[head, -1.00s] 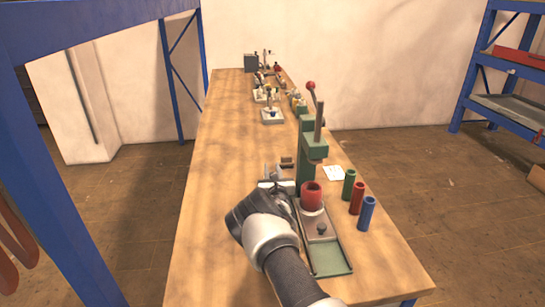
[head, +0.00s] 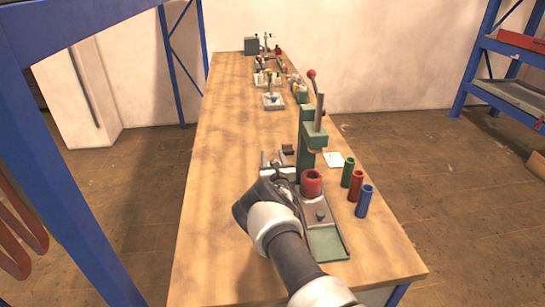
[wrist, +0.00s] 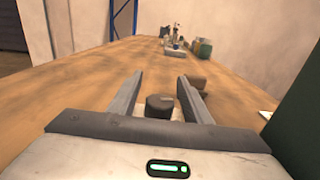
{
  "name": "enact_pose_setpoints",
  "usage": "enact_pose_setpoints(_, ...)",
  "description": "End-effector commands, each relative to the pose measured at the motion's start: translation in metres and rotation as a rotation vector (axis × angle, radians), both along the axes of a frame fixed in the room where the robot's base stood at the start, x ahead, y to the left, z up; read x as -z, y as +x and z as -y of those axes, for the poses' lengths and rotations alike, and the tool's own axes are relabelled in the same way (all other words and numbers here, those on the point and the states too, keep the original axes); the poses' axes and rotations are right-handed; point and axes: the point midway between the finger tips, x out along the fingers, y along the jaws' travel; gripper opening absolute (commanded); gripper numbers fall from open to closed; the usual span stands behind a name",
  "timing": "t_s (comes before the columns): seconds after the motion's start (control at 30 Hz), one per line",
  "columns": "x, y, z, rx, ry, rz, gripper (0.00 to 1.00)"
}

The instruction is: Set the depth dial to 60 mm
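A dark round knob (wrist: 159,105), which looks like the depth dial, stands between the two fingers of my gripper (wrist: 158,88) in the wrist view. The fingers are apart, one on each side of it; I cannot tell whether they touch it. No scale or mark on it can be read. In the head view my gripper (head: 278,182) is low at the left side of the green press (head: 309,140), and my wrist hides the dial. The press has a lever with a red ball (head: 311,73) and a red cup (head: 312,183) on its base.
Green (head: 347,172), red (head: 356,186) and blue (head: 364,201) tubes stand right of the press. A white card (head: 333,159) lies behind them. A small brown block (wrist: 195,82) is just beyond the fingers. The table's left side (head: 215,200) is clear; other apparatus stands far back.

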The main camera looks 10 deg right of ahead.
Motion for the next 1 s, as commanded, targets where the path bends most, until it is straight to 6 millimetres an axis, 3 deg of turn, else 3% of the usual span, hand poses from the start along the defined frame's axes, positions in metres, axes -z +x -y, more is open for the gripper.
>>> enact_pose_setpoints(0.27, -0.005, 0.000, 0.000, 0.000, 0.000, -0.001, 0.44)
enact_pose_setpoints(0.7, -0.082, 0.000, -0.001, -0.001, -0.003, -0.001, 0.44)
enact_pose_setpoints(1.0, -0.100, 0.000, 0.000, 0.001, 0.000, -0.002, 0.44)
